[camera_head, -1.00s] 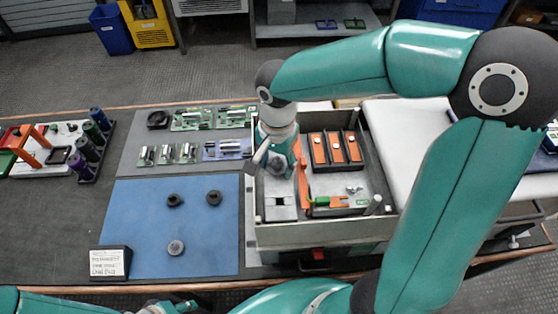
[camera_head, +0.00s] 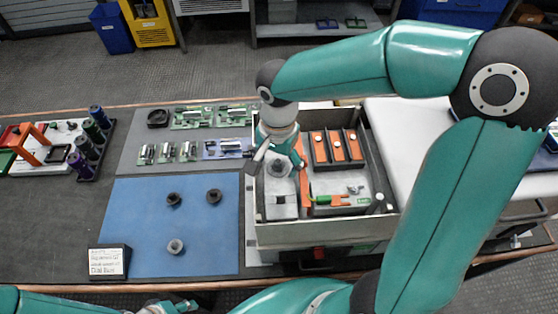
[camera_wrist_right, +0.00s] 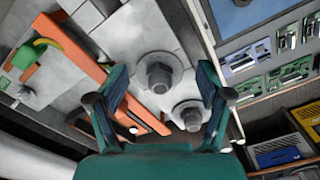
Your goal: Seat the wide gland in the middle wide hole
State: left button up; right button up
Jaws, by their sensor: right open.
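My right gripper (camera_head: 282,163) is over the left part of the grey open box (camera_head: 320,237). In the right wrist view its fingers (camera_wrist_right: 162,82) are spread with nothing held. A grey hex-topped gland (camera_wrist_right: 160,74) stands upright on the light plate (camera_wrist_right: 135,35), framed between the fingers; it also shows in the head view (camera_head: 279,168). A second similar gland (camera_wrist_right: 190,115) stands beside it on the plate. The holes under both are hidden. I cannot tell their widths for sure. My left gripper (camera_head: 165,306) is partly in view at the bottom edge.
Two dark round parts (camera_head: 174,199) (camera_head: 213,196) and a grey one (camera_head: 175,246) lie on the blue mat (camera_head: 140,225). Orange strips, a green-handled tool (camera_head: 325,200) and an orange-topped block (camera_head: 337,148) are in the box. Its raised walls surround my right gripper.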

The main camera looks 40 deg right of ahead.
jog(key=shift+w+r, duration=0.1)
jog(key=shift+r, duration=0.5)
notch_tip(320, 180, up, 11)
jog(key=shift+f, duration=0.15)
jog(key=shift+s+d, duration=0.1)
jog(key=shift+s, duration=0.1)
